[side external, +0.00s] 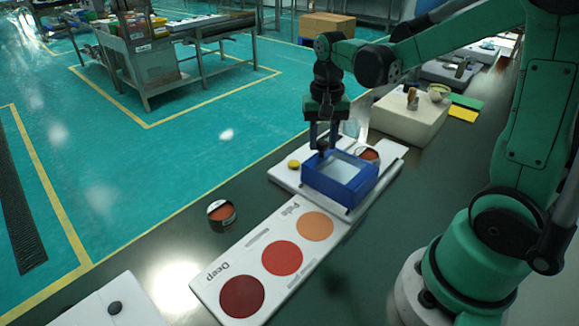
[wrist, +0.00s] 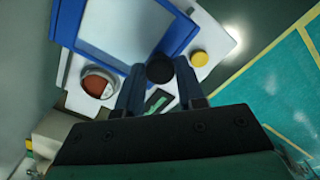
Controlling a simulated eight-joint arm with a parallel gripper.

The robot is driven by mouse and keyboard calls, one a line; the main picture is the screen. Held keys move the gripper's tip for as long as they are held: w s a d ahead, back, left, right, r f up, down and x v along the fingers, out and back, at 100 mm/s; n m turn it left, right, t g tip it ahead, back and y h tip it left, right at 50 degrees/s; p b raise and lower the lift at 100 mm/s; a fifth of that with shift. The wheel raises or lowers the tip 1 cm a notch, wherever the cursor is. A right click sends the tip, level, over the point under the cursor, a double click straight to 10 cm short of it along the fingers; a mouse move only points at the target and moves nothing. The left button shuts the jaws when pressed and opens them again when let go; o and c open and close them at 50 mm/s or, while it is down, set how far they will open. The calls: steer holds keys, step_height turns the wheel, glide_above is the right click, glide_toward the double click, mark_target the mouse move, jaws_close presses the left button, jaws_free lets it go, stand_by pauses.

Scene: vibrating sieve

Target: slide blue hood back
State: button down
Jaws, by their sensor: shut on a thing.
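The blue hood (side external: 325,187) is a square frame around a pale panel, on the white sieve machine (side external: 285,174). In the wrist view the blue hood (wrist: 172,40) fills the upper middle. A dark round knob (wrist: 160,68) stands at its near edge, between my fingers. My gripper (side external: 321,150) points down at the hood's far left edge and is shut on this knob; it also shows in the wrist view (wrist: 160,76). The fingers hide part of the knob's contact with the hood.
A yellow button (side external: 293,164) and a cup of reddish powder (side external: 369,156) are beside the hood. A board with coloured discs (side external: 282,258) lies in front, with another powder cup (side external: 221,214) to its left. A white block (side external: 412,118) stands behind.

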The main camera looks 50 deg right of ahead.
steer(key=shift+a, duration=0.35)
steer(key=c, duration=0.5)
jaws_free()
steer(key=shift+c, duration=0.2)
steer(key=shift+r, duration=0.15)
steer(key=shift+r, duration=2.65)
steer(key=s+a+n+t, duration=0.3)
steer(key=a+n+t, duration=0.4)
steer(key=a+n, duration=0.1)
steer(key=shift+s+f+n, duration=0.4)
steer(key=shift+f+n, duration=0.05)
steer(key=shift+n, duration=0.05)
